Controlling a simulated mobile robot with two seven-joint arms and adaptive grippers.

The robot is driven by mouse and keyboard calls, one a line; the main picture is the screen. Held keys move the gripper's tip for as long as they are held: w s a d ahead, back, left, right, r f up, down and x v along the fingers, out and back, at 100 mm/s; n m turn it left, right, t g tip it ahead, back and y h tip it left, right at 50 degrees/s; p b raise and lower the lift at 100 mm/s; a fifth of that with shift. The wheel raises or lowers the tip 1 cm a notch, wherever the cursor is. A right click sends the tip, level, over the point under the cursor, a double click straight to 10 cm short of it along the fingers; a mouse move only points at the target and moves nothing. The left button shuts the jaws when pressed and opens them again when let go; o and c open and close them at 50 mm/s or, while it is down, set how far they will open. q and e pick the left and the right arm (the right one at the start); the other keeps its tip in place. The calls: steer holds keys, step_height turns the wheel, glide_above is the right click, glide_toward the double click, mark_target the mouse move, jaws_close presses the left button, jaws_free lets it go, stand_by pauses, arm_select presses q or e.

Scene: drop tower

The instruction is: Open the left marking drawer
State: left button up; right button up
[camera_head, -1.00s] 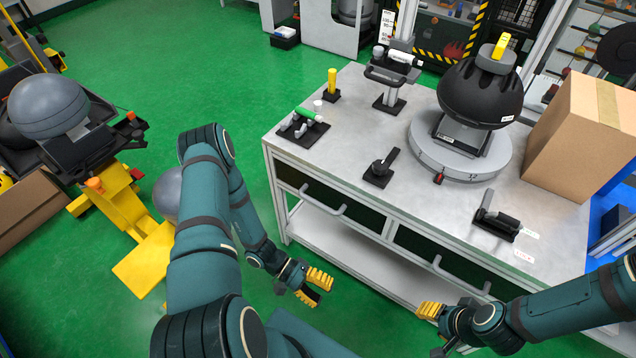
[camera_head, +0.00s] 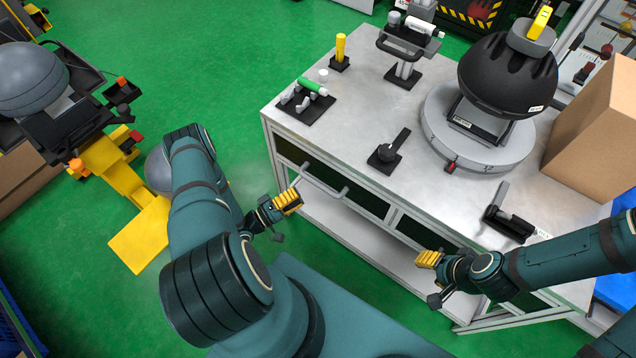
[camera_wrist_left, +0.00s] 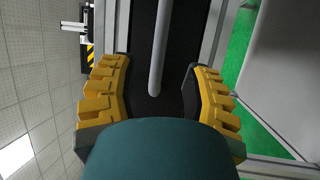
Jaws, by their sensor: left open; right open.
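The left marking drawer (camera_head: 363,195) has a black front set in the bench's pale frame, with a grey bar handle (camera_head: 324,184). It looks shut. My left gripper (camera_head: 287,203) is open in front of this drawer, near the left end of the handle. In the left wrist view, the handle (camera_wrist_left: 158,50) lies between the spread yellow fingers of my left gripper (camera_wrist_left: 160,68), with space on both sides. My right gripper (camera_head: 430,259) is in front of the right drawer (camera_head: 416,231) and hides part of it.
The grey workbench (camera_head: 345,128) carries a green-capped tool on a black plate (camera_head: 306,102), a yellow cylinder (camera_head: 341,47), a black dome (camera_head: 507,75) on a round turntable and a cardboard box (camera_head: 600,130). A lower shelf (camera_head: 345,232) lies under the drawers.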

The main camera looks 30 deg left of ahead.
mark_target(318, 183)
arm_select(q)
steer(key=x, duration=0.8)
steer(key=shift+s, duration=0.1)
jaws_close()
